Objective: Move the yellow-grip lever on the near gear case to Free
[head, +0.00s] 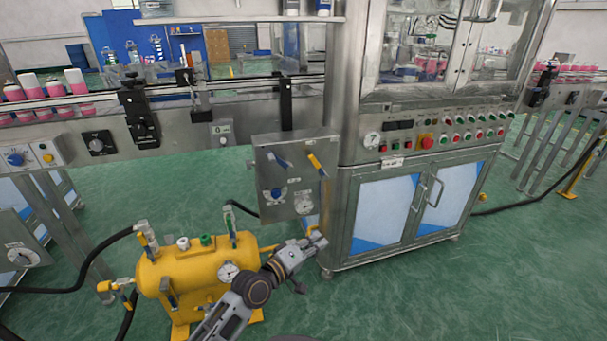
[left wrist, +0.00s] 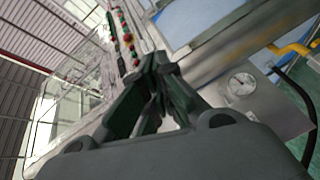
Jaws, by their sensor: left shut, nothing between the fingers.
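The near gear case looks to be the grey metal box (head: 270,214) in the middle of the head view, left of the cabinet. Its yellow-grip lever (head: 315,161) sits at the box's upper right, with the grip slanting up to the left. A blue-grip lever (head: 281,160) is beside it, and a blue knob and a dial are below. The lever labels are too small to read. My left gripper (head: 316,241) is shut and empty, below the box's lower right corner and apart from the lever. Its closed fingers (left wrist: 160,85) fill the middle of the left wrist view. My right gripper is not seen.
A yellow tank (head: 190,272) with valves and a gauge stands at the lower left. The steel cabinet (head: 385,215) with a button panel is just right of the box. A conveyor (head: 70,100) with pink bottles runs behind. Green floor is open at lower right.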

